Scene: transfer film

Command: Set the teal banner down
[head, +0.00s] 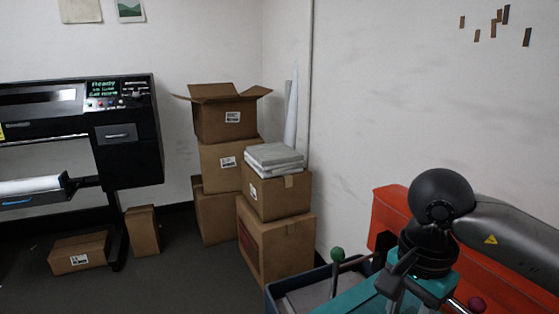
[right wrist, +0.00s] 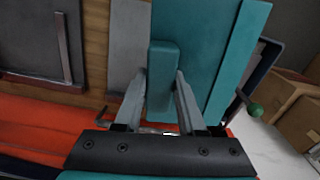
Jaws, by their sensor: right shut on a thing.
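The teal banner (right wrist: 163,75) shows in the right wrist view as an upright block-like piece between the fingers of my right gripper (right wrist: 161,95). The gripper is shut on it. A flat teal surface (right wrist: 207,45) spreads behind it; I cannot tell whether the two are one piece. In the head view my right gripper (head: 398,280) is at the bottom right, over a teal surface (head: 345,298), and its fingertips are hard to make out. My left gripper is not in view.
A dark-rimmed bin (head: 283,286) with a green-knobbed lever (head: 338,255) stands beside the gripper. An orange-red surface (head: 390,207) lies behind my right arm. Stacked cartons (head: 275,240) fill the corner, with a black printer (head: 130,135) at left.

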